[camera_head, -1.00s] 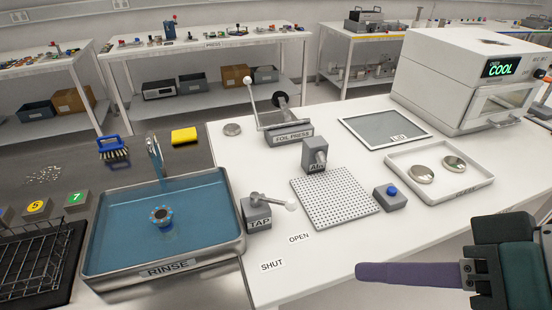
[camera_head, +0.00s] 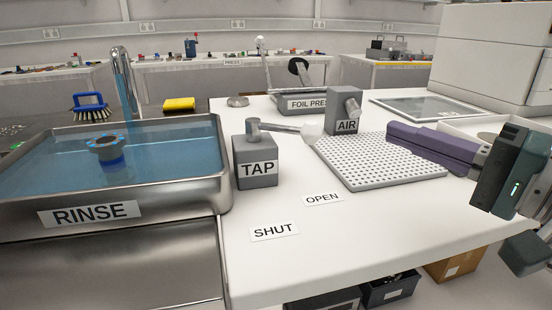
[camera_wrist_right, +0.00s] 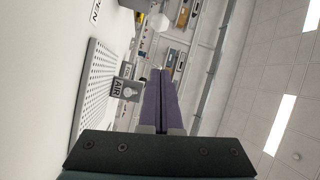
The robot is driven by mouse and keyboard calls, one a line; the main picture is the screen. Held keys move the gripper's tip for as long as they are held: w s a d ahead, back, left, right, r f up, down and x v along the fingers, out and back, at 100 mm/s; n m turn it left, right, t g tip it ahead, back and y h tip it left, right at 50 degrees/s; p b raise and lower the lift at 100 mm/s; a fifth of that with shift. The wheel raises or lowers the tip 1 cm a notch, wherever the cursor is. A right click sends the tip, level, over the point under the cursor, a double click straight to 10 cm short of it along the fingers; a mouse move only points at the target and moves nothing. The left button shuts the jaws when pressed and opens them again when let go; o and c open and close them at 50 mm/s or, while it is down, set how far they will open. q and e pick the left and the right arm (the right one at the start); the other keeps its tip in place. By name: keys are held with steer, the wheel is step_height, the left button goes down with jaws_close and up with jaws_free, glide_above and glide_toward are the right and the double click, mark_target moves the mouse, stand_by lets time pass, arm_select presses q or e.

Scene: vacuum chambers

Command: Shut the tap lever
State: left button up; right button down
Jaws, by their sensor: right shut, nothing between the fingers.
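The grey TAP block (camera_head: 256,172) stands on the white bench, right of the rinse basin. Its lever (camera_head: 280,127) sits on top and points right, ending in a white knob (camera_head: 311,132). The OPEN label (camera_head: 323,199) and the SHUT label (camera_head: 273,231) lie on the bench in front of it, SHUT nearer to me. My right gripper (camera_head: 391,134) comes in from the right with its purple fingers shut and empty. Its tips point left over the perforated plate, apart from the knob. The closed fingers also show in the right wrist view (camera_wrist_right: 160,74). My left gripper is out of view.
The AIR block (camera_head: 344,112) stands just behind and right of the knob, at the back of the perforated plate (camera_head: 385,176). The foil press (camera_head: 304,104) is behind it. The rinse basin (camera_head: 222,180) holds blue water on the left. The bench in front of the lever is clear.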

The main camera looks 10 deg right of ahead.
mark_target(283, 131)
steer(key=shift+w+d+f+m+t+b, duration=0.3)
steer(key=shift+w+d+f+t, duration=0.1)
steer(key=shift+w+d+f, duration=0.1)
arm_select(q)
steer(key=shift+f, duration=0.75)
arm_select(e)
steer(key=shift+r, duration=0.1)
steer(key=shift+s, duration=0.1)
steer(key=shift+a, duration=0.1)
steer(key=shift+w+a, duration=0.15)
steer(key=shift+w, duration=0.25)
steer(key=x, duration=0.9)
steer(key=shift+p, duration=0.35)
steer(key=shift+s+a+f+p, duration=0.2)
steer(key=shift+s+a+p, duration=0.15)
steer(key=shift+s+a, duration=0.15)
steer(key=shift+s+a+f+p, duration=0.15)
steer(key=shift+s+a+p, duration=0.15)
steer(key=shift+s+a, duration=0.15)
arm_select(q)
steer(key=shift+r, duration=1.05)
arm_select(e)
steer(key=shift+s+a+f, duration=0.15)
steer(key=shift+s+a, duration=0.2)
steer(key=shift+a, duration=0.05)
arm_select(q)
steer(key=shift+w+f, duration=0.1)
arm_select(e)
steer(key=shift+s+a+h, duration=0.1)
steer(key=shift+h, duration=0.3)
